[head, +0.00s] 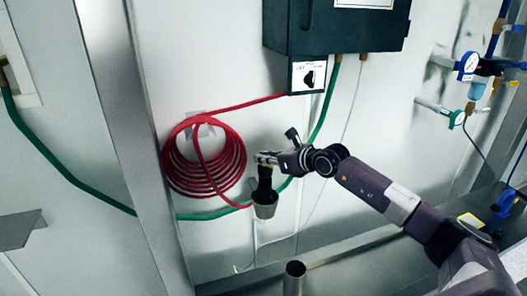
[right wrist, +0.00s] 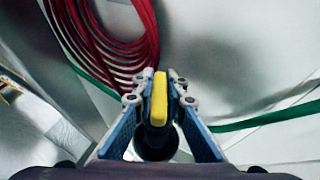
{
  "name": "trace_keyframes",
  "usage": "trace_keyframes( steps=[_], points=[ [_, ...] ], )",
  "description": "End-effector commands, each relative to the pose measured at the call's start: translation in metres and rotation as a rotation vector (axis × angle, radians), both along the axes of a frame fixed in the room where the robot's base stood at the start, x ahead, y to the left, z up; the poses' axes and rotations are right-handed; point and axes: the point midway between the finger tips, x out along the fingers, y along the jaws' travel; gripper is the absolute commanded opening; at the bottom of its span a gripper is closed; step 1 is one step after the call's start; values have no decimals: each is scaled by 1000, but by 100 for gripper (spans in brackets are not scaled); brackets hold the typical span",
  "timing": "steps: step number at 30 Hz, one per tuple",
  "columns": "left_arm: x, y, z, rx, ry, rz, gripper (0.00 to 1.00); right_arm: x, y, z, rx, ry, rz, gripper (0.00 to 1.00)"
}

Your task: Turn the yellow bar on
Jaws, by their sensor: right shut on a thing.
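The yellow bar (right wrist: 159,98) stands between the fingers of my right gripper (right wrist: 160,94) in the right wrist view. The fingers press on it from both sides. In the head view my right gripper (head: 266,157) is at the wall, just right of the red hose coil, and largely covers the bar. Below the gripper a black fitting (head: 264,178) leads down to a small metal cup (head: 265,206). Which way the bar is turned is hard to tell. My left gripper is not in view.
A red coiled hose (head: 205,165) hangs on the wall to the left. A green hose (head: 85,187) runs behind the fitting. A dark box (head: 340,25) with a black switch (head: 309,78) is above. Gauges (head: 468,66) are at the right. A metal tube (head: 294,278) stands below.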

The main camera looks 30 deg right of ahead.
Motion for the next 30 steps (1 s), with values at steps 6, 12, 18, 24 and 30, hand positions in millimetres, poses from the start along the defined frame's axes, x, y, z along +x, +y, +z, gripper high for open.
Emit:
trace_keyframes(
  steps=[6, 12, 18, 24, 30],
  points=[
    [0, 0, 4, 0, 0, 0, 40, 0, 2, 0, 5, -2, -101, 0],
    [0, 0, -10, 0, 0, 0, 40, 1, 1, -3, 6, -4, -196, 0],
    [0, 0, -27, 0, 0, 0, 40, 1, -1, -3, 5, -5, -268, 0],
    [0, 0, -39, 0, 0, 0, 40, 1, -2, -2, 3, -2, -311, 0],
    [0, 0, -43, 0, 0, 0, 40, 0, -2, -1, 2, 0, -329, 0]
  ],
)
